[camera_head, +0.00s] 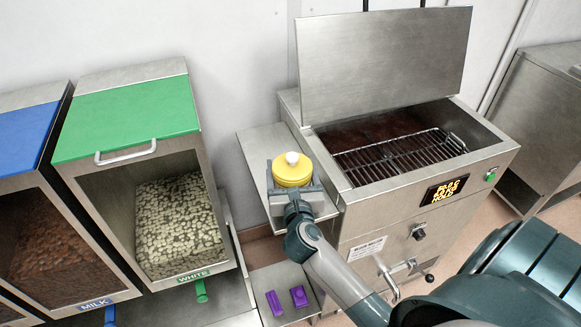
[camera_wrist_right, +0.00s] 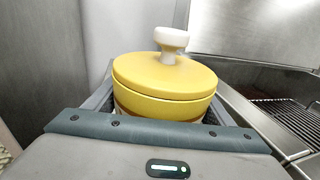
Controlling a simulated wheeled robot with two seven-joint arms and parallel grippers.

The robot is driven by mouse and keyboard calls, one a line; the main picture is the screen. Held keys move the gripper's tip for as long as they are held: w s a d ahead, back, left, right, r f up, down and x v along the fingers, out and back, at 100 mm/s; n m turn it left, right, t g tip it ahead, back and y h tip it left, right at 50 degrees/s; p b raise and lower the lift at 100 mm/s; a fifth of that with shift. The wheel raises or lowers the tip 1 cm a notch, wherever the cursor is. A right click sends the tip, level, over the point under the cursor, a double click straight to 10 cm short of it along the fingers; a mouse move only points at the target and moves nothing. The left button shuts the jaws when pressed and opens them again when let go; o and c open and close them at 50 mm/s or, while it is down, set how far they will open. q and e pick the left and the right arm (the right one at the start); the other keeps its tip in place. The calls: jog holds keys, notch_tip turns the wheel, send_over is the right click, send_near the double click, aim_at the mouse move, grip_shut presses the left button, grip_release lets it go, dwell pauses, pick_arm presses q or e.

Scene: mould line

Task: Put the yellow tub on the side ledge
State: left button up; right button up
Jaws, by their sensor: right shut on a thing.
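The yellow tub (camera_head: 292,172) has a yellow lid with a white knob and is upright at the side ledge (camera_head: 253,150), a grey metal shelf on the left of the steel machine. I cannot tell whether its base touches the ledge. My right gripper (camera_head: 294,187) is shut on the tub, with a finger on each side of it. The tub (camera_wrist_right: 165,85) also fills the middle of the right wrist view, between the fingers (camera_wrist_right: 160,105); its lower part is hidden behind the gripper body. My left gripper is not in view.
The steel machine (camera_head: 368,218) stands right of the ledge, its lid (camera_head: 385,60) raised over a dark bath with a wire rack (camera_head: 400,155). A green-lidded bin (camera_head: 125,120) and a blue-lidded bin (camera_head: 22,135) stand left. Purple pieces (camera_head: 298,296) lie on a lower shelf.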

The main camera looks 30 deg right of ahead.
aim_at(292, 179)
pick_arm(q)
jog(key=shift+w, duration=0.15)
pick_arm(e)
jog(key=o, duration=1.1)
jog(key=shift+f, duration=0.1)
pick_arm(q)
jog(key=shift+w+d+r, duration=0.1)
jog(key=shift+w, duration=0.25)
pick_arm(e)
jog(key=shift+o, duration=0.3)
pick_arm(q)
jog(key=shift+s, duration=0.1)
